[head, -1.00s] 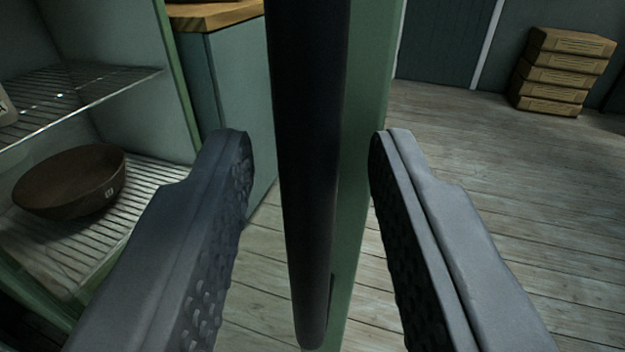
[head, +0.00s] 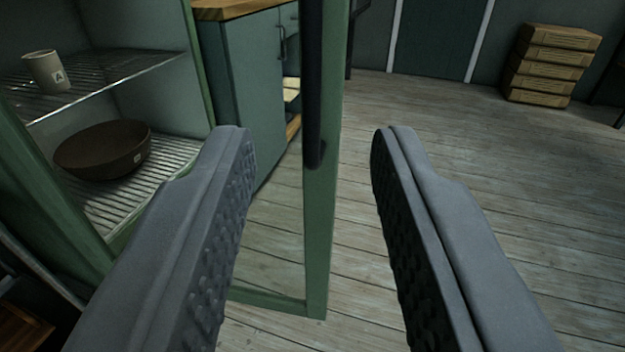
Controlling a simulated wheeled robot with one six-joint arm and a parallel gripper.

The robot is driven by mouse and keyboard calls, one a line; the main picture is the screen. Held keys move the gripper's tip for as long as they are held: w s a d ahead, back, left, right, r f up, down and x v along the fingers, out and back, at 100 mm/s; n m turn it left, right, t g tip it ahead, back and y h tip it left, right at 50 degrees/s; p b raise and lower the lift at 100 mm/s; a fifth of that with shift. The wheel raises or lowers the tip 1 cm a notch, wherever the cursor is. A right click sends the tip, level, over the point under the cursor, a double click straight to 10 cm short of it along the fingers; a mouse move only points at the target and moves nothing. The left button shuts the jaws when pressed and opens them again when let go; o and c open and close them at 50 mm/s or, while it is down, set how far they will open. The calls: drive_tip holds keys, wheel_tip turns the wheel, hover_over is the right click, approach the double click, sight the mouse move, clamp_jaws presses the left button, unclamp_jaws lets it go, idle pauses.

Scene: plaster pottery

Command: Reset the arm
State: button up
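My gripper (head: 312,135) is open, with its two grey fingers wide apart and nothing held between them. Past the fingertips, in the gap, stands the edge of an open green cabinet door (head: 319,235) with a long black handle (head: 313,90). The handle looks farther off than the fingertips, and the fingers appear clear of it.
At left is an open green cabinet with wire shelves; a brown bowl (head: 103,150) sits on the lower one and a pale cup marked A (head: 46,71) on the upper. A counter (head: 250,95) stands behind. Stacked boxes (head: 553,65) are at the back right. Wooden floor (head: 500,190) is open at right.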

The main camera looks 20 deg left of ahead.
idle(0.4)
drive_tip(key=s+d+r+m+h, duration=0.2)
drive_tip(key=s+d+r+h, duration=0.1)
drive_tip(key=s+d+r, duration=1.1)
drive_tip(key=s+d+r+h, duration=0.1)
drive_tip(key=s+d+r, duration=0.1)
drive_tip(key=s, duration=0.7)
drive_tip(key=s+d+r+m+h, duration=0.1)
drive_tip(key=s+d+r, duration=0.2)
drive_tip(key=s, duration=0.7)
drive_tip(key=shift+s+d+r+m+h, duration=0.25)
drive_tip(key=shift+s+r+m+h, duration=0.05)
drive_tip(key=shift+r, duration=0.3)
